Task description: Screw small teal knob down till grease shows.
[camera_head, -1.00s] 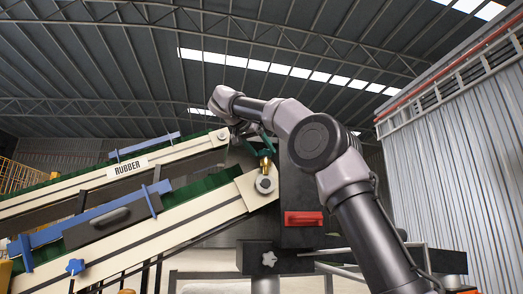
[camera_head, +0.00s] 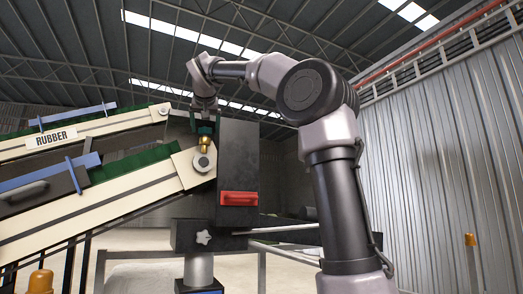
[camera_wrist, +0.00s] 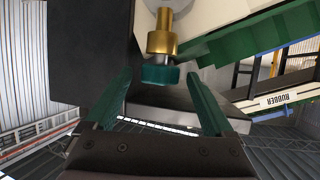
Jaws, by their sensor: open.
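The small teal knob (camera_wrist: 160,75) sits on the end of a brass fitting (camera_wrist: 163,36) in the wrist view. My gripper (camera_wrist: 160,83) is open, with one green finger on each side of the knob. A gap shows between the knob and each finger, so neither seems to touch it. In the head view my gripper (camera_head: 205,122) is above the brass fitting (camera_head: 205,144) at the upper end of the lower conveyor, pointing down. The knob is hard to make out there among the fingers. I see no grease.
The cream conveyor frame (camera_head: 130,197) with green belt runs down to the left. A sign reading RUBBER (camera_head: 56,138) is on the upper conveyor.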

